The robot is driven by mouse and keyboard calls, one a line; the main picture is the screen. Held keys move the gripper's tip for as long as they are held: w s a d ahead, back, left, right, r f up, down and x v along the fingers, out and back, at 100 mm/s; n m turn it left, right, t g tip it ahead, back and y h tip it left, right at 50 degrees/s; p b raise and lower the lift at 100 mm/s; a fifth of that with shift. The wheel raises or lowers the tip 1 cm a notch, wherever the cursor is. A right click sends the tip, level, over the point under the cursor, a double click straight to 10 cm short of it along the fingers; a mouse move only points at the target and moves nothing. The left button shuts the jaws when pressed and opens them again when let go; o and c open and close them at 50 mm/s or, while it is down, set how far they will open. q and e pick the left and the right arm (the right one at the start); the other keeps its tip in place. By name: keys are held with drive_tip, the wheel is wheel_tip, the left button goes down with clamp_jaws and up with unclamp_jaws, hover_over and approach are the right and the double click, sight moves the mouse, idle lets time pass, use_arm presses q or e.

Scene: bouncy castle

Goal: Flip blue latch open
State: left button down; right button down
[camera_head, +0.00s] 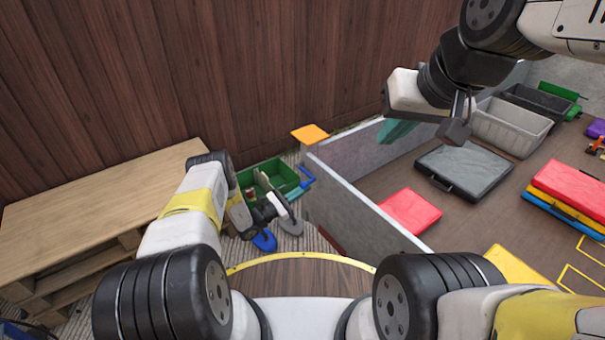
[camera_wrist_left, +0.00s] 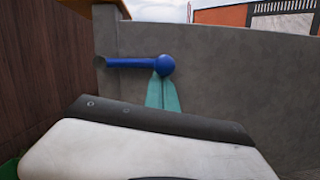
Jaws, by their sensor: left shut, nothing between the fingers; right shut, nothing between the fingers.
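The blue latch (camera_wrist_left: 130,63) is a bar with a round ball end. In the left wrist view it lies level along a grey wall (camera_wrist_left: 225,75), its ball to the right. In the head view it is a small blue piece (camera_head: 305,175) at the wall's near left end. My left gripper (camera_head: 298,191) has its teal fingers together and empty beside the latch. In the wrist view the fingertips (camera_wrist_left: 162,82) overlap the underside of the ball; I cannot tell whether they touch. My right gripper (camera_head: 396,131) is shut and empty over the grey-walled area.
A wooden pallet stack (camera_head: 90,215) stands at left by the brown plank wall (camera_head: 200,70). A green crate (camera_head: 245,178) sits behind my left gripper. Inside the grey walls are a red block (camera_head: 412,210), a dark case (camera_head: 465,170) and a grey bin (camera_head: 510,128).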

use_arm(q)
drive_tip(key=shift+r, duration=0.1)
wheel_tip(320, 180, up, 4)
drive_tip(key=n, duration=0.3)
drive_tip(key=n+t+y, duration=0.1)
drive_tip(key=n, duration=0.2)
drive_tip(key=shift+s+t, duration=0.1)
drive_tip(key=shift+t, duration=0.2)
drive_tip(key=r+n, duration=0.1)
drive_tip(key=r+n+y, duration=0.1)
drive_tip(key=n, duration=0.1)
drive_tip(key=shift+w+a+r+t, duration=0.15)
drive_tip(key=shift+w+t, duration=0.05)
drive_tip(key=shift+t, duration=0.2)
drive_tip(key=w+a+r+n+y, duration=0.3)
drive_tip(key=w+r+n, duration=0.3)
drive_tip(key=n, duration=0.6)
drive_tip(key=shift+a, duration=0.7)
drive_tip(key=shift+w+a+r, duration=0.15)
drive_tip(key=shift+w, duration=0.1)
